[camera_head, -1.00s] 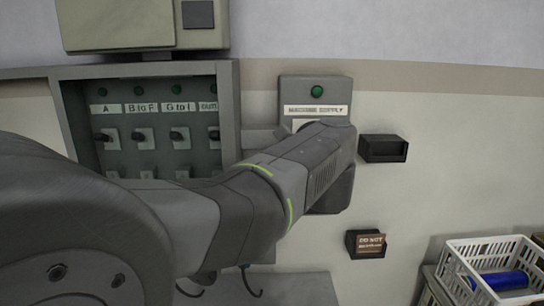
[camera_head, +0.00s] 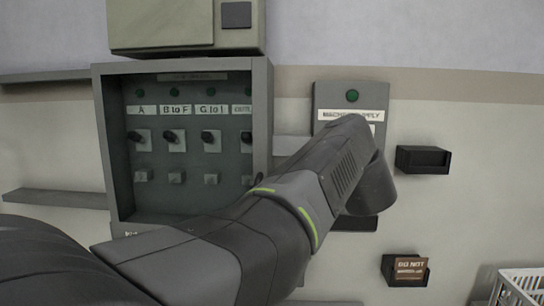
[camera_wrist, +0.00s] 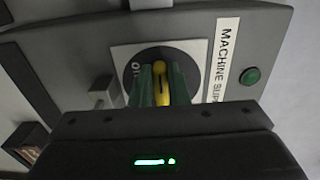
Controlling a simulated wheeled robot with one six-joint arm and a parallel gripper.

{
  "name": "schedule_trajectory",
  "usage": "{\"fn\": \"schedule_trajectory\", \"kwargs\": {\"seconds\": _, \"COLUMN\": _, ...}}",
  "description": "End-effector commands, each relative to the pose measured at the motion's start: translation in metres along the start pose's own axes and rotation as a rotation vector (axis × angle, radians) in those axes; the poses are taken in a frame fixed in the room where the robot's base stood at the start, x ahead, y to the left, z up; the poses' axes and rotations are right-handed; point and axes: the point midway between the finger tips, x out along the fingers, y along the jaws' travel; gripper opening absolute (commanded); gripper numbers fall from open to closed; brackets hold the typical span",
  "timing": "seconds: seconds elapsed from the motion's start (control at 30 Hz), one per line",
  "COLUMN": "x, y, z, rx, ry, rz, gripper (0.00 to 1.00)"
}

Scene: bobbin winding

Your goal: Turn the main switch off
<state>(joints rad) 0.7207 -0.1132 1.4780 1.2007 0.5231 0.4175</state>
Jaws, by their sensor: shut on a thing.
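The main switch is on the machine supply panel (camera_head: 325,93), a grey wall plate with a label and a green lamp (camera_head: 352,96). In the wrist view the switch has a yellow handle (camera_wrist: 161,84) on a dark round dial (camera_wrist: 132,72) with a pale square surround. My gripper (camera_wrist: 161,88) is shut on the handle, with a dark green finger on each side. The handle lies parallel to the label's line of text. The dial's marking is partly covered. In the head view my arm hides the switch and the fingers.
A recessed switch cabinet (camera_head: 263,130) with several small switches is left of the panel. Two black wall holders, an upper one (camera_head: 422,159) and a lower one with a brown card (camera_head: 408,268), are to the right. A white crate (camera_head: 522,284) is at the lower right.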

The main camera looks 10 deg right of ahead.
Motion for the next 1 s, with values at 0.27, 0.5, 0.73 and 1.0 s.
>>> {"fn": "schedule_trajectory", "kwargs": {"seconds": 0.27, "x": 0.0, "y": 0.004, "z": -0.002, "rx": -0.012, "ry": 0.003, "rz": 0.008, "gripper": 0.0}}
{"fn": "schedule_trajectory", "kwargs": {"seconds": 0.5, "x": 0.0, "y": 0.004, "z": -0.002, "rx": -0.012, "ry": 0.003, "rz": 0.007, "gripper": 0.27}}
{"fn": "schedule_trajectory", "kwargs": {"seconds": 0.73, "x": 0.0, "y": 0.002, "z": -0.001, "rx": -0.012, "ry": 0.001, "rz": 0.003, "gripper": 0.36}}
{"fn": "schedule_trajectory", "kwargs": {"seconds": 1.0, "x": -0.012, "y": 0.001, "z": -0.001, "rx": -0.012, "ry": 0.002, "rz": 0.001, "gripper": 0.36}}
